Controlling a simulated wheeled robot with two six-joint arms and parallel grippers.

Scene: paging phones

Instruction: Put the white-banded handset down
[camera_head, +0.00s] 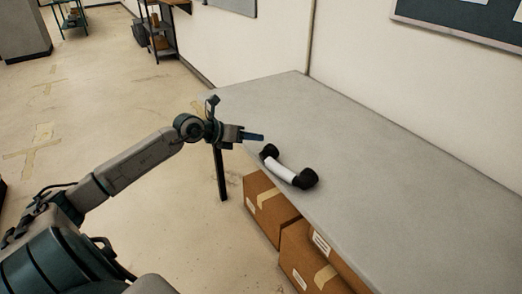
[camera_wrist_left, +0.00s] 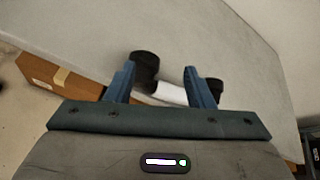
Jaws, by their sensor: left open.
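The white-banded handset (camera_head: 282,169) has black ends and a white band. It lies on the grey tabletop (camera_head: 340,145) near the table's front left edge. My left gripper (camera_head: 255,136) is up and to the left of it in the head view, apart from it. In the left wrist view the handset (camera_wrist_left: 170,93) shows beyond the fingers, with its white band partly behind the right finger. The left gripper there (camera_wrist_left: 158,85) has its two blue fingers spread, with nothing held between them. My right gripper is not in view.
Cardboard boxes (camera_head: 269,207) stand under the table's near edge. The rest of the tabletop is bare. A wall with a dark board (camera_head: 465,22) rises behind the table. Shelves (camera_head: 158,30) stand far back on the left, across open floor.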

